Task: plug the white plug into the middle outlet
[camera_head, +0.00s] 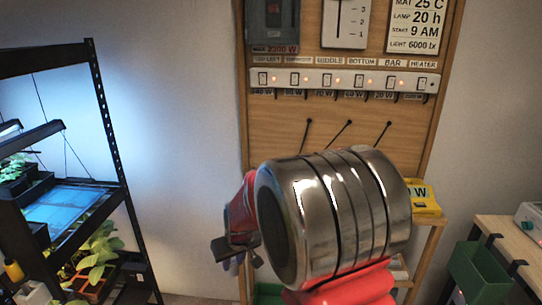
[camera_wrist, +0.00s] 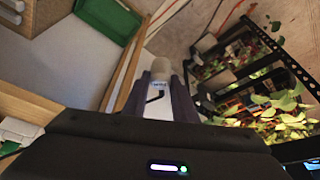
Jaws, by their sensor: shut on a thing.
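The outlet strip (camera_head: 342,80) runs across the wooden board, with a row of sockets and small red lights. The label MIDDLE (camera_head: 329,61) sits above it, over the middle outlet (camera_head: 325,80). My gripper (camera_head: 238,250) is low in front of the board, left of my large metal arm joint, well below the strip. In the wrist view my gripper (camera_wrist: 158,98) has its two dark fingers closed around a pale, rounded thing with a small label, which looks like the white plug (camera_wrist: 160,70). A dark bent piece shows between the fingers. In the head view the plug cannot be made out.
Three dark stalks (camera_head: 349,123) stick out from the board below the strip. A black rack with plants (camera_head: 95,255) stands at the left. A yellow box (camera_head: 425,197) is behind my arm at the right. A green bin (camera_head: 480,270) hangs by a table.

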